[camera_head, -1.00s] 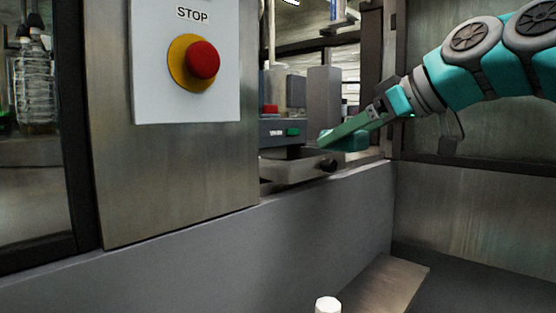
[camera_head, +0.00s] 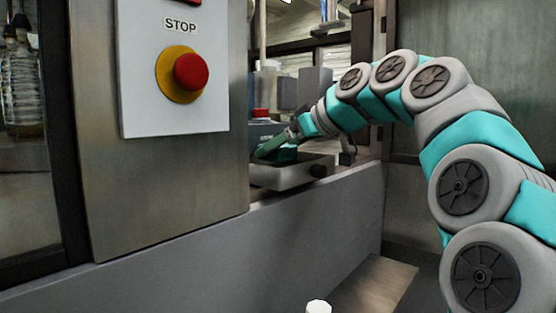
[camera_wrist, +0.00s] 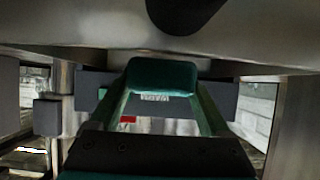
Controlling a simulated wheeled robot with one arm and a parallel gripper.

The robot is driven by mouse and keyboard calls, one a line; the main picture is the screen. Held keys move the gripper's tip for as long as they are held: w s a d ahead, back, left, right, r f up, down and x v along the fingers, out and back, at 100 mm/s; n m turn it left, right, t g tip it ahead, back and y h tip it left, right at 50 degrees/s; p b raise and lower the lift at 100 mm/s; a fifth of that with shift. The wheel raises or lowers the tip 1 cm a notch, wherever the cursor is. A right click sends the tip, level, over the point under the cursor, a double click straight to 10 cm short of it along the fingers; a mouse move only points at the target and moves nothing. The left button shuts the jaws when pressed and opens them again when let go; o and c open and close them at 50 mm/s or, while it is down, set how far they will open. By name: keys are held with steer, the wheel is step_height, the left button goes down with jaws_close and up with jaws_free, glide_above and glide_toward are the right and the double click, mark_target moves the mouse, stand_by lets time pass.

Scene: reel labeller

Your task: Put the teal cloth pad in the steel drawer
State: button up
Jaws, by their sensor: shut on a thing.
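The teal cloth pad (camera_head: 284,154) is held between the fingertips of my gripper (camera_head: 272,149). In the wrist view the pad (camera_wrist: 163,76) spans the two green fingers of my gripper (camera_wrist: 163,88), which are shut on it. The steel drawer (camera_head: 284,177) is pulled out from the machine, with a round black knob at its front right. The pad shows just above the drawer's rim in the head view; I cannot tell the exact gap. The drawer's steel wall (camera_wrist: 90,32) and knob (camera_wrist: 185,10) fill the top of the wrist view. The drawer's inside is mostly hidden.
A steel panel with a red STOP button (camera_head: 190,71) stands left of the drawer. A grey machine body (camera_head: 310,88) is behind it. A grey ledge wall (camera_head: 230,250) runs below. A steel cabinet wall (camera_head: 470,50) stands on the right.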

steer(key=shift+s+f, duration=0.1)
steer(key=shift+f, duration=1.15)
steer(key=shift+f, duration=0.15)
steer(key=o, duration=1.2)
steer(key=shift+c, duration=0.2)
steer(key=shift+r, duration=0.3)
steer(key=v, duration=1.2)
steer(key=shift+d+f+b, duration=0.1)
steer(key=shift+b, duration=0.25)
